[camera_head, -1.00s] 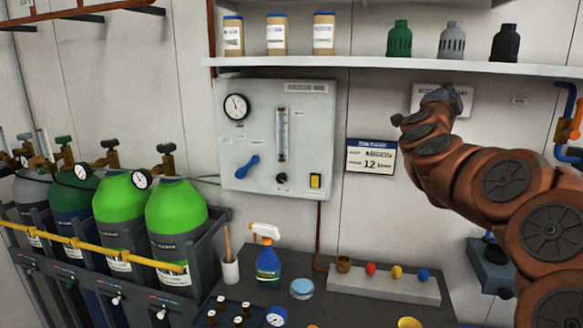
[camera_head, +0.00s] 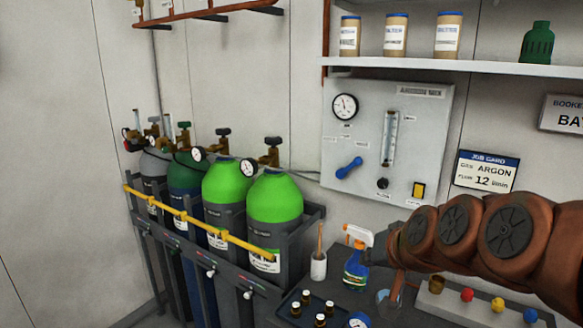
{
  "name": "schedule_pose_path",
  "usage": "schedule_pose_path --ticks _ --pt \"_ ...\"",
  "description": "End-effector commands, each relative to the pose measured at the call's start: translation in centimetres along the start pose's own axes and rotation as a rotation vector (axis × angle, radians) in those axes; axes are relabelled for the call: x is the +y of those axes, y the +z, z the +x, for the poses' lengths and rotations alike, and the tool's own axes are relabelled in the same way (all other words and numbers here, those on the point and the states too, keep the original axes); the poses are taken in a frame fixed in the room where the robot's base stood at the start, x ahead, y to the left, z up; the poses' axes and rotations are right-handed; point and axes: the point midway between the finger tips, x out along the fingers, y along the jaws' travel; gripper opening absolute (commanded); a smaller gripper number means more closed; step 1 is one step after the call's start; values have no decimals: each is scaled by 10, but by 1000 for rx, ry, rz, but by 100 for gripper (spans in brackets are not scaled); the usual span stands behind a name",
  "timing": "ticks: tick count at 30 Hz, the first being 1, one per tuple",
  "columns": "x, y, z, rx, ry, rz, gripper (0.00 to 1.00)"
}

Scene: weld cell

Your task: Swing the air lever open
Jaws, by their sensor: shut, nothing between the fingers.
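A blue lever (camera_head: 349,167) is on the front of the grey wall panel (camera_head: 432,150), below the round gauge. It is tilted, with its upper end to the right, and the small labels around it are too blurred to read. My gripper (camera_head: 378,254) is at the left end of my copper-coloured arm, small and dark beside the spray bottle in the picture. It is shut and empty, lower than the lever and apart from it.
Green-topped gas cylinders (camera_head: 275,205) stand in a rack at the left behind a yellow bar (camera_head: 200,228). A spray bottle (camera_head: 355,270), a white cup (camera_head: 318,266) and a tray of small bottles (camera_head: 290,308) crowd the bench. A shelf (camera_head: 450,66) runs above the panel.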

Motion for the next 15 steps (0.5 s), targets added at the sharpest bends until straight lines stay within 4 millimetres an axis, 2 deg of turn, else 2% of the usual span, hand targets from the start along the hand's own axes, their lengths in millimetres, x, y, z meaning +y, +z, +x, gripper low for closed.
schedule_pose_path --ticks 1,3,5,6,9,12,15 --pt "3 30 -2 -78 21 -30 0" --pt "10 71 -7 -191 54 -67 0" --pt "19 106 -14 -290 88 -96 0" --pt "26 130 -20 -359 111 -112 0" --pt "45 184 -41 -518 173 -147 0" --pt "64 229 -66 -664 234 -169 0" --pt "82 263 -90 -783 287 -179 0"
